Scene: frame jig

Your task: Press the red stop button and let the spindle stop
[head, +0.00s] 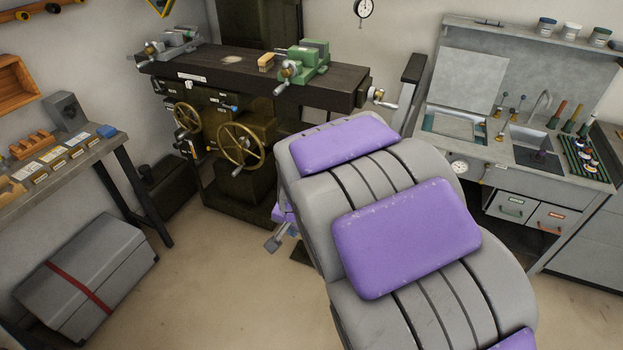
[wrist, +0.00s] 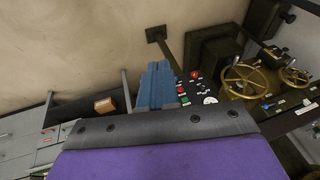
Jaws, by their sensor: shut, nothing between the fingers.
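The red stop button (wrist: 195,75) shows in the wrist view as a round red cap on a dark control panel (wrist: 205,88), beside smaller red and green buttons and a white dial. In the head view I do not see the panel; my arm covers that area. My gripper (wrist: 157,68) shows in the wrist view as two blue fingers lying together, shut and empty. It appears beside the panel in the picture, apart from the red button; the depth gap is unclear. In the head view a small part of my gripper (head: 272,243) shows left of my arm. The spindle is not visible.
The dark machine (head: 235,185) carries brass handwheels (head: 243,143), a table (head: 225,72) and a green vise (head: 303,62). A grey case (head: 85,275) lies on the floor at left. A sink bench (head: 500,165) stands at right. The floor before the machine is clear.

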